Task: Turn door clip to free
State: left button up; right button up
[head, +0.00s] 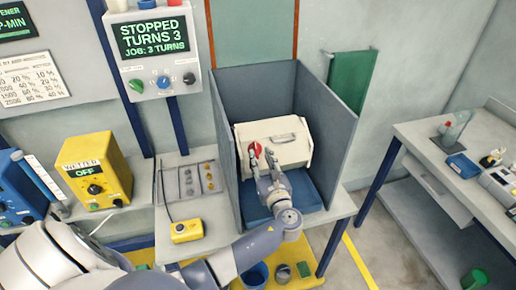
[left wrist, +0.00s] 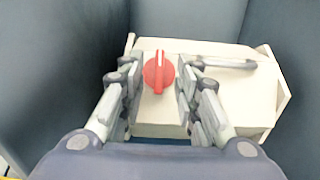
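The door clip is a round red knob (left wrist: 159,73) with a raised grip bar standing upright in the left wrist view. It sits on the front of a cream barrel-like box (left wrist: 225,82), and the red clip (head: 254,150) also shows in the head view. My left gripper (head: 259,163) is open in front of the box. In the left wrist view, its two fingers stand on either side of the clip, with gaps between them and the red disc. Whether a fingertip touches the box, I cannot tell. My right gripper is not in view.
Grey panels (head: 325,105) close in the box at the sides and back. A blue tray (head: 310,192) lies under it. A control panel (head: 158,60) reads "STOPPED TURNS 3, JOB: 3 TURNS". A yellow button box (head: 187,231) and a yellow wetter unit (head: 95,172) stand at left.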

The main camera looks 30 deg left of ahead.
aim_at(256, 148)
pick_arm(q)
jog(key=x, duration=0.3)
jog(key=shift+w+a+f+p, duration=0.1)
jog(key=shift+w+a+p, duration=0.2)
jog(key=shift+a, duration=0.05)
jog(key=shift+c, duration=0.8)
grip_shut()
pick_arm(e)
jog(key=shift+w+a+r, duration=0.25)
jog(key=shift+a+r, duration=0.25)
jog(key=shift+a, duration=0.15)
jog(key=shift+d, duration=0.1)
